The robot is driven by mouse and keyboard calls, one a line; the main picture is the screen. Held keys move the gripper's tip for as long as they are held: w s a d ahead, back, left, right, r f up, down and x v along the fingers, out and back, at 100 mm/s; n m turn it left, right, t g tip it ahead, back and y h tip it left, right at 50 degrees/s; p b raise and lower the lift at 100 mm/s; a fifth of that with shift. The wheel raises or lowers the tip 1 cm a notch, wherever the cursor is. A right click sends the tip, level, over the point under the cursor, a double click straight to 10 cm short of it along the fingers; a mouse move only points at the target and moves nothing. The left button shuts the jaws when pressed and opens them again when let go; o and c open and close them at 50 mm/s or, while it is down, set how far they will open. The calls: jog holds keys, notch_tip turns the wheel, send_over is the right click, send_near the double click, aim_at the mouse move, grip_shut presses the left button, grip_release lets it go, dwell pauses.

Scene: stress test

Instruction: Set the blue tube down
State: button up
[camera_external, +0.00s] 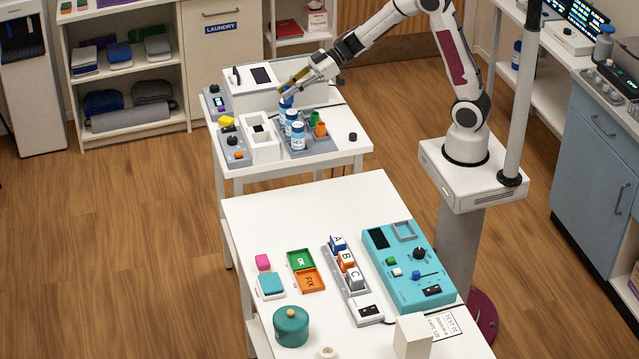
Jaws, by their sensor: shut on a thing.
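My gripper (287,90) is above the back white table (345,142), pointing down and left. It is shut on the blue tube (286,101), a small blue piece just below the fingertips. The tube's lower end is close behind white bottles with blue caps, so I cannot tell whether it touches anything below. A grey tray (325,146) beneath holds the white bottles (298,136), a green tube (315,117) and an orange tube (320,129).
A white open box (262,146) stands left of the tray, beside a grey control box (234,150). A larger white machine (250,95) stands behind. A small black knob (352,136) lies at the right. The front table (290,212) holds a teal panel (408,268) and lettered blocks.

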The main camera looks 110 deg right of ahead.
jog(key=w+a+n+g+y, duration=0.1)
jog(key=w+a+n+y, duration=0.35)
jog(key=a, duration=1.05)
jog(key=w+a+n+g+y, duration=0.1)
jog(key=w+a, duration=0.6)
jog(key=a, duration=0.9)
notch_tip(320, 180, down, 13)
jog(key=shift+a, duration=0.2)
jog(key=shift+r, duration=0.1)
jog(key=shift+f, duration=3.1)
jog(key=shift+f, duration=0.1)
jog(key=shift+f, duration=1.8)
jog(key=shift+f, duration=0.1)
